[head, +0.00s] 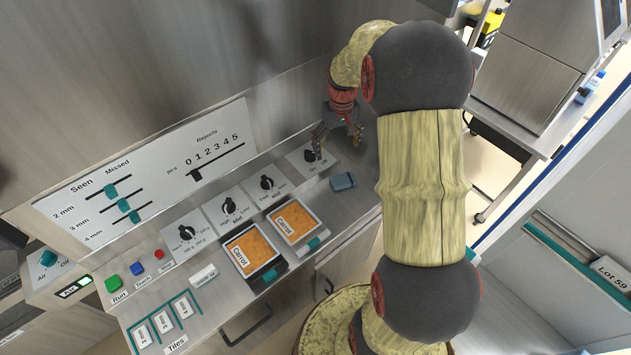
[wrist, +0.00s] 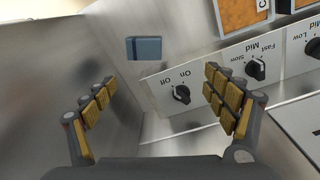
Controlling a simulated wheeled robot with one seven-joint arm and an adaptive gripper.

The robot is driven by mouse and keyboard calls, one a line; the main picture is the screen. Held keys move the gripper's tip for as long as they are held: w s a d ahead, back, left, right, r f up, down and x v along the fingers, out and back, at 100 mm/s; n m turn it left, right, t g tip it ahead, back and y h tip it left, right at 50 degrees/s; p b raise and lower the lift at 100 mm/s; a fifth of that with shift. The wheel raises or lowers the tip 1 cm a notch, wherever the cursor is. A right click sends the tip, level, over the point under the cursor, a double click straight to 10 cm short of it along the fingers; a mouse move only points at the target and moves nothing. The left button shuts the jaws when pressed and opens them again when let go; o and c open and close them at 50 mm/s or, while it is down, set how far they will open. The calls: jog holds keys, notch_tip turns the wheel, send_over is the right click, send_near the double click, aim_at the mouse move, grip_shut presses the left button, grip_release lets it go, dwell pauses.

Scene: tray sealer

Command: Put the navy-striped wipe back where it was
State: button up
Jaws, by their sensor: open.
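The wipe (head: 344,181) is a small folded blue-grey pad lying on the steel ledge, right of the last knob plate. In the wrist view the wipe (wrist: 144,48) shows a darker navy band along one edge. My gripper (head: 337,138) is above the ledge, near the on/off knob (head: 311,155) and the back wall. In the wrist view my gripper (wrist: 160,92) has its fingers wide apart with nothing between them. The wipe lies apart from both fingers, beyond their tips. The on/off knob (wrist: 181,94) shows between the fingers, nearer the right one.
Two trays labelled Carrot (head: 252,251) (head: 295,221) sit on the panel left of the wipe. More knobs (head: 268,183), coloured buttons (head: 113,282) and a slider board (head: 150,185) are farther left. Bare steel ledge surrounds the wipe. A steel wall (wrist: 55,70) rises beside it.

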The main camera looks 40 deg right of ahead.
jog(key=s+a+r+n+t, duration=0.1)
jog(key=s+a+r, duration=0.2)
jog(key=a+r, duration=0.5)
jog(key=s+a+r+n+t, duration=0.1)
jog(key=s+a+r, duration=0.3)
jog(key=a+r, duration=0.4)
jog(key=s+a+r+n+t, duration=0.1)
jog(key=s+a+r+t, duration=0.2)
jog(key=s+a, duration=0.7)
jog(key=s+r, duration=0.1)
jog(key=s, duration=0.3)
jog(key=shift+s+a+r, duration=0.15)
jog(key=shift+s+a, duration=0.1)
jog(key=shift+a, duration=0.1)
jog(key=shift+c, duration=1)
